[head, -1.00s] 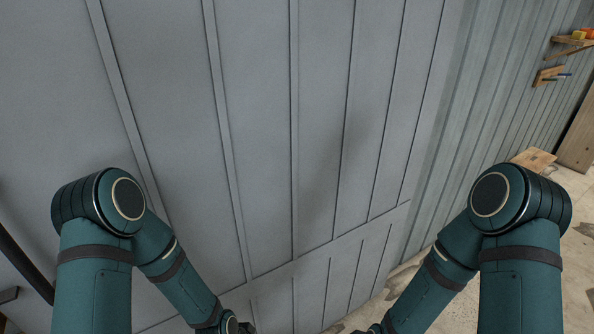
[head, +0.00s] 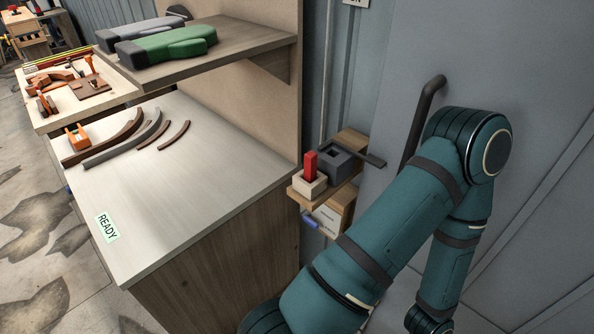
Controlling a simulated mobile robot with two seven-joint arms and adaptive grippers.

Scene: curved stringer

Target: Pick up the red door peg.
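The red door peg (head: 311,166) stands upright in a small pale block holder (head: 310,187) on a little wooden wall shelf (head: 303,201), between the workbench and the grey door panel. Its lower end is hidden in the holder. Neither gripper is in view.
A dark grey block (head: 341,163) sits beside the peg holder. A dark door handle (head: 424,112) rises behind my elbow. The workbench (head: 190,215) carries curved strips and a READY label; its front part is clear. An upper shelf (head: 230,50) overhangs its back.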

